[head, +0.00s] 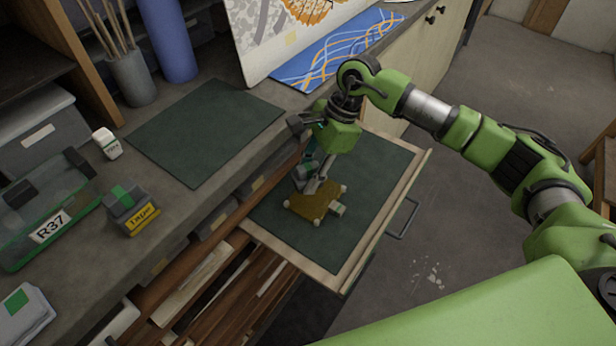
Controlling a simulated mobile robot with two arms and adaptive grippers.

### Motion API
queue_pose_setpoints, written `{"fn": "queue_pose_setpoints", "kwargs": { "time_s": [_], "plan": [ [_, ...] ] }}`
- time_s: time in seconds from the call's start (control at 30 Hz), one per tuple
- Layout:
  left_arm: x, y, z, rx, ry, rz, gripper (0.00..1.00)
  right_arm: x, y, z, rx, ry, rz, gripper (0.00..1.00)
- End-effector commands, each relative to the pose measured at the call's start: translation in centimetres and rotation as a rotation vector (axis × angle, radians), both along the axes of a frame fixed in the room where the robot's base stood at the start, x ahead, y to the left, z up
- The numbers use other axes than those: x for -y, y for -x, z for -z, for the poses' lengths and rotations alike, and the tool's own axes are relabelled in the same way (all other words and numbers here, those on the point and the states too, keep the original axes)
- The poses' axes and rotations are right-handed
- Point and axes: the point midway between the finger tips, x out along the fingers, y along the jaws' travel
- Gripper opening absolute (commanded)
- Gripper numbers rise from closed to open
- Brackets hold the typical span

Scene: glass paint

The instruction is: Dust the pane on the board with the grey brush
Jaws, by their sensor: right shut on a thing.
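An amber pane (309,205) lies on the dark green top of the pulled-out board (352,250), with small pale pieces at its corners. A pale block (338,209) shows at its right edge. My right gripper (314,184) points down over the pane's upper part and is shut on a slim grey thing, apparently the grey brush. The fingers hide most of it, and I cannot tell whether its tip touches the pane. My left gripper is not in view.
A patterned blue sheet (335,50) lies at the back.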

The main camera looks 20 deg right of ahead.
Motion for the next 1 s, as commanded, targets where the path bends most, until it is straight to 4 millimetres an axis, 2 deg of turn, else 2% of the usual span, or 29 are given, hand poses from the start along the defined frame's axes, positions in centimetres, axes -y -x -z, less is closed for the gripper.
{"fn": "queue_pose_setpoints", "kwargs": {
  "time_s": [0.27, 0.63, 1.0],
  "plan": [
    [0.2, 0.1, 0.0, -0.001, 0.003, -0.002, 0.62, 0.0, 0.0, -0.2, 0.001, 0.000, 0.000, 0.08],
    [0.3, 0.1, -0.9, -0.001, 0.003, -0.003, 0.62, 0.0, 0.0, -3.0, 0.001, 0.000, 0.000, 0.08],
    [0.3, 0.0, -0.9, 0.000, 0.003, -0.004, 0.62, 0.0, 0.0, -3.0, 0.001, 0.000, 0.000, 0.08]
  ]
}}
